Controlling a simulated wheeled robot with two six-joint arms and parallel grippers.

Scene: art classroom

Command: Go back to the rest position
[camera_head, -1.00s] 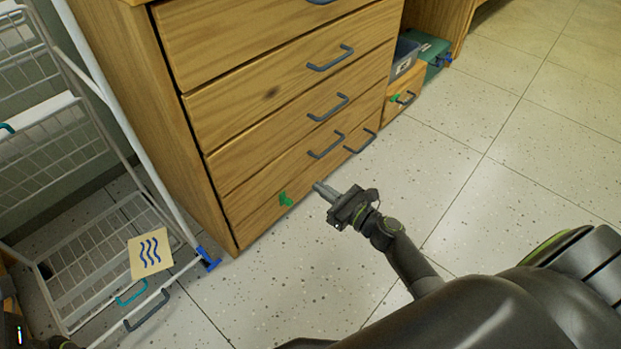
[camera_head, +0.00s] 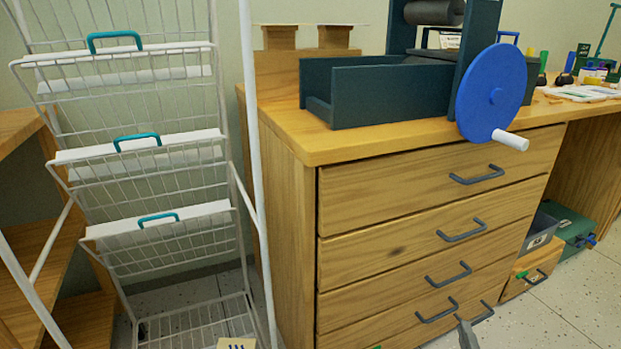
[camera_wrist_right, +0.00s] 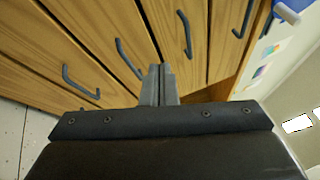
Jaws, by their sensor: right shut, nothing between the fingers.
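My right gripper (camera_head: 467,332) shows only as grey fingertips at the bottom edge of the head view, in front of the lowest drawers of the wooden cabinet (camera_head: 290,220). In the right wrist view its fingers (camera_wrist_right: 158,84) are pressed together with nothing between them. Drawer fronts with dark handles lie beyond the fingertips there; I cannot tell how far away they are. My left gripper is not in view.
A white wire rack (camera_head: 160,185) with teal handles stands left of the cabinet. A press with a blue wheel (camera_head: 492,92) sits on the cabinet top. A grey bin (camera_head: 541,232) and green case (camera_head: 572,227) stand at right. Speckled floor (camera_head: 570,320) is clear at lower right.

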